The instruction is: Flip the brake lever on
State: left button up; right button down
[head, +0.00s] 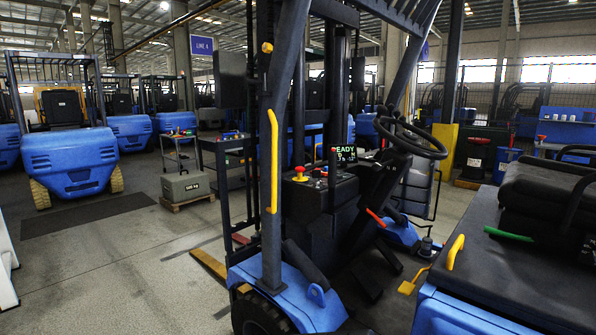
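A blue forklift (300,300) stands close in front of me, with its cab side open. A short lever with a red-orange grip (377,217) slants up to the left below the steering wheel (411,138); it looks like the brake lever, but no label is readable. A dark lever (332,165) with a red tip stands on the console beside a red mushroom button (299,172). The lit display (346,154) shows "READY". A green handle (508,234) lies beside the seat (550,210). Neither of my grippers is in view.
A yellow grab bar (273,160) runs up the front pillar (271,230), and a yellow handle (455,252) sits near the seat. A yellow pedal (410,284) is low inside. A grey weight block (186,188) rests on a pallet. Open floor lies left.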

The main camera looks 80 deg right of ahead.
aim_at(333, 155)
jog(key=z, duration=0.35)
jog(key=i, duration=0.85)
jog(key=z, duration=1.25)
jog(key=i, duration=0.55)
jog(key=z, duration=0.55)
